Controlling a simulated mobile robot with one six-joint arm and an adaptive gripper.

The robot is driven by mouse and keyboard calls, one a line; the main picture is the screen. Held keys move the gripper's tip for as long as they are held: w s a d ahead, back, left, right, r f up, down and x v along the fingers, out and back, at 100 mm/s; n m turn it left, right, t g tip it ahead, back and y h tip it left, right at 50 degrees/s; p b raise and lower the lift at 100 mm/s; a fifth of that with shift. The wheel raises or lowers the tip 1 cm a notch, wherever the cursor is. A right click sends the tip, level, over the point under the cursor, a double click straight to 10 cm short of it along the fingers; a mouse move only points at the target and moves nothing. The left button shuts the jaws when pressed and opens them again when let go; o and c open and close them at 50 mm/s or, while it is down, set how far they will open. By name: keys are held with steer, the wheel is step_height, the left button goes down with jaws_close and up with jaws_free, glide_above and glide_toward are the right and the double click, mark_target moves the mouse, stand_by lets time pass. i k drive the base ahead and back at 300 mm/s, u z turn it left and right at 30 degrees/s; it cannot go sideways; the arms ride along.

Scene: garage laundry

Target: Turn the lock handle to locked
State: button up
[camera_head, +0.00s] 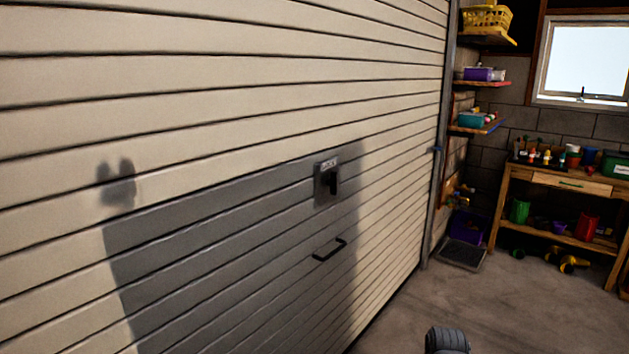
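The lock handle (333,181) is a small dark lever on a grey plate (319,190) on the cream slatted garage door (220,120). It looks to hang roughly downward, though it is small and dark. Pale marking shows along the top of the plate, too small to read. A dark rounded piece at the bottom edge, right of centre, looks like part of my arm. My gripper itself is not in view, and nothing touches the lock handle.
A dark pull bar (329,250) sits on the door below the lock. A shadow covers the lock area. At the right are wall shelves (483,83), a wooden bench (570,183) with pots and a dark mat (460,254). The concrete floor (500,300) before the door looks clear.

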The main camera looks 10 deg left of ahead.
mark_target(332, 182)
steer(key=u, duration=1.2)
steer(key=i, duration=0.55)
steer(key=u, duration=0.1)
